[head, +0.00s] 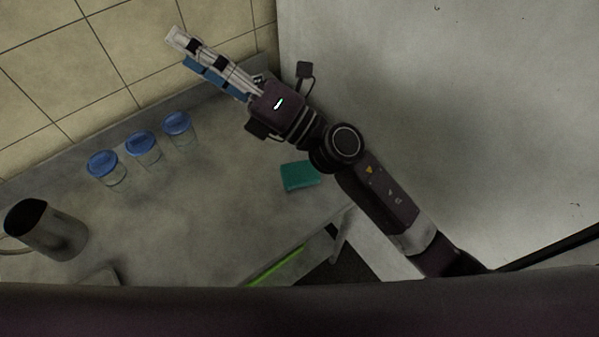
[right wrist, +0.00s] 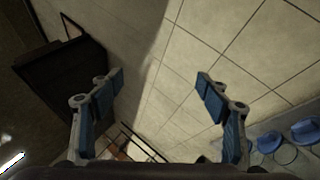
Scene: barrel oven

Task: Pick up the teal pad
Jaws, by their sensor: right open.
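The teal pad (head: 300,176) lies flat on the counter near its right end, in the head view. My right gripper (head: 180,48) is raised above the counter, up and left of the pad in the head view, and apart from it. In the right wrist view its two blue-padded fingers (right wrist: 160,90) are spread wide with nothing between them. The pad does not show in the right wrist view. My left gripper is in neither view.
Several clear jars with blue lids (head: 143,148) stand in a row along the back of the counter (head: 200,210). A metal pitcher (head: 47,230) stands at the left. A bright green strip (head: 276,266) shows at the front edge. A large pale surface (head: 450,120) rises on the right.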

